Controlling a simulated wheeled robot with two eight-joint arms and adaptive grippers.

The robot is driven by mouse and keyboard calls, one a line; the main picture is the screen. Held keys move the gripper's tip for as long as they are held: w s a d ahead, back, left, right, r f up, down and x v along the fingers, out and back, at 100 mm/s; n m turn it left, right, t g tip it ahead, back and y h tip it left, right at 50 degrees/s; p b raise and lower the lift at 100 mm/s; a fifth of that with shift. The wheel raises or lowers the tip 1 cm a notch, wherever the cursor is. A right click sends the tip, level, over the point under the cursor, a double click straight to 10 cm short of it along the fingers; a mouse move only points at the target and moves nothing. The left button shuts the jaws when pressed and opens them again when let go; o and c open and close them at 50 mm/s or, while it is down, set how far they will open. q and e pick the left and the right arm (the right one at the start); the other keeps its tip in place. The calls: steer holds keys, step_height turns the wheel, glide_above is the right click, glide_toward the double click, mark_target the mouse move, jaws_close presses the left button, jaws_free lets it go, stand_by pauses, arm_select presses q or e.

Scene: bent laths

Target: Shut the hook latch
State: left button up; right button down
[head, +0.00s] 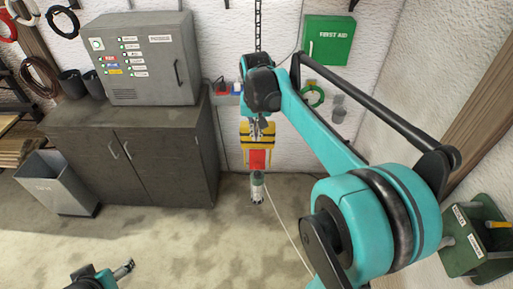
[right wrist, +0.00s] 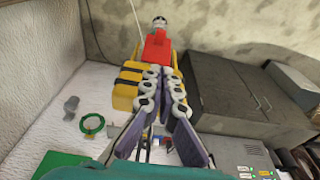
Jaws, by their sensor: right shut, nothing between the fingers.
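I cannot make out the hook latch itself in either view. A yellow block with dark bands (head: 247,131) and a red part (head: 258,159) below it are in the middle of the head view. The yellow block (right wrist: 127,88) and red part (right wrist: 156,46) also show in the right wrist view. My right gripper (head: 257,133) is shut and empty, its tips (right wrist: 157,72) close in front of the yellow block; I cannot tell whether they touch. The fingers hide part of the block. My left gripper (head: 127,268) is low at the left, its opening unclear.
A grey cabinet (head: 145,58) stands on a dark cupboard (head: 140,160) at the left, beside a grey bin (head: 58,183). A green first aid box (head: 328,40) hangs on the wall. A green stool (head: 475,240) is at the right. A cylinder (head: 257,188) is below the red part. Floor in front is clear.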

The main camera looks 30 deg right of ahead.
glide_above(257, 164)
step_height(257, 164, down, 9)
steer(key=shift+a+f, duration=0.15)
steer(key=shift+f, duration=0.05)
steer(key=f, duration=0.1)
steer(key=s+f, duration=0.1)
steer(key=f, duration=0.1)
steer(key=shift+a+f+p, duration=0.15)
steer(key=shift+a+p, duration=0.05)
steer(key=shift+p, duration=0.1)
steer(key=shift+f, duration=0.45)
steer(key=shift+s+a, duration=0.1)
steer(key=f+t+h+b, duration=0.1)
steer(key=b, duration=0.1)
steer(key=shift+f+t+b, duration=0.2)
steer(key=shift+t+b, duration=0.1)
steer(key=shift+b, duration=0.45)
steer(key=shift+w, duration=0.25)
steer(key=shift+r, duration=0.1)
